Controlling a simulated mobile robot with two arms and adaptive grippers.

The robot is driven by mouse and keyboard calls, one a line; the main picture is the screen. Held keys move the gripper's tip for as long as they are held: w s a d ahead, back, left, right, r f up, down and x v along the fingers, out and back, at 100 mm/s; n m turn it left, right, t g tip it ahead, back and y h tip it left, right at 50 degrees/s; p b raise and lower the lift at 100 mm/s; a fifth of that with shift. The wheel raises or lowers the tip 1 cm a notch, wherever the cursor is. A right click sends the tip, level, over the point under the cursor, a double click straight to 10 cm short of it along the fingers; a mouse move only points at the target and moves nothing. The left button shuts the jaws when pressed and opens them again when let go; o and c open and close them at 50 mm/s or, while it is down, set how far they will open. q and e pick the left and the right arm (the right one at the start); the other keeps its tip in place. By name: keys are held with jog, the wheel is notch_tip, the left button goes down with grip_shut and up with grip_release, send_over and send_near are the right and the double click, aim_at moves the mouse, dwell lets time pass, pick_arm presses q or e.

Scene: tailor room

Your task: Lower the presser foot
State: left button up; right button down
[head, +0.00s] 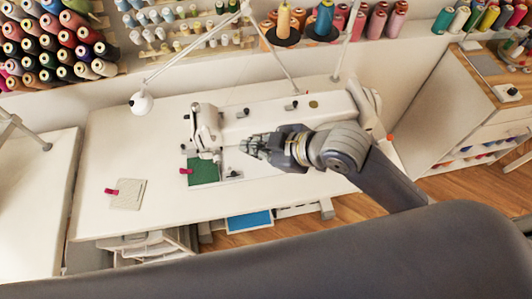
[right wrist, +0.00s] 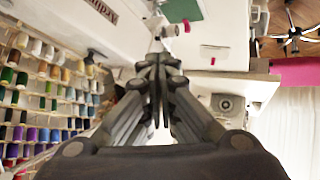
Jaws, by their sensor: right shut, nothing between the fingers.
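A white sewing machine (head: 262,116) stands on the white table (head: 105,165), with its needle head (head: 204,125) at the left end. The presser foot area is small at the bottom of that head (right wrist: 157,28), and whether the foot is up or down cannot be told. A green cloth (head: 204,173) with a red clip lies beside the foot; it also shows in the right wrist view (right wrist: 180,9). My right gripper (head: 246,147) is shut and empty, in front of the machine's arm and right of the needle head. My left gripper is not in view.
A grey swatch (head: 128,195) with a red clip lies on the table's left part. A white lamp (head: 141,102) reaches over the back left. Thread racks (head: 190,40) line the wall behind. The table's front left is mostly clear.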

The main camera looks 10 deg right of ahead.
jog(key=shift+s+d+f+m+h, duration=0.3)
jog(key=shift+d+f+m, duration=0.3)
jog(key=shift+d, duration=0.05)
jog(key=shift+s+d+f+m+h, duration=0.25)
jog(key=shift+d+f+m+h, duration=0.05)
jog(key=shift+d+f+m, duration=0.3)
jog(key=s+d+f+m+g+h, duration=0.2)
jog(key=s+d+f+m+h, duration=0.1)
jog(key=s+d+f+m, duration=0.3)
jog(key=s+d+f+m+g+h, duration=0.1)
jog(key=s+d+f+m+h, duration=0.2)
jog(key=s+d, duration=0.4)
notch_tip(320, 180, down, 27)
jog(key=s+g, duration=0.1)
jog(key=s, duration=0.1)
jog(key=s+d+f+b, duration=0.1)
jog(key=s+f, duration=0.7)
jog(key=s+d+f+g, duration=0.1)
jog(key=s+d+f, duration=0.1)
jog(key=s+f, duration=0.6)
jog(key=shift+s+d+f+g+b, duration=0.25)
jog(key=shift+d+f+g+b, duration=0.1)
jog(key=shift+f, duration=0.35)
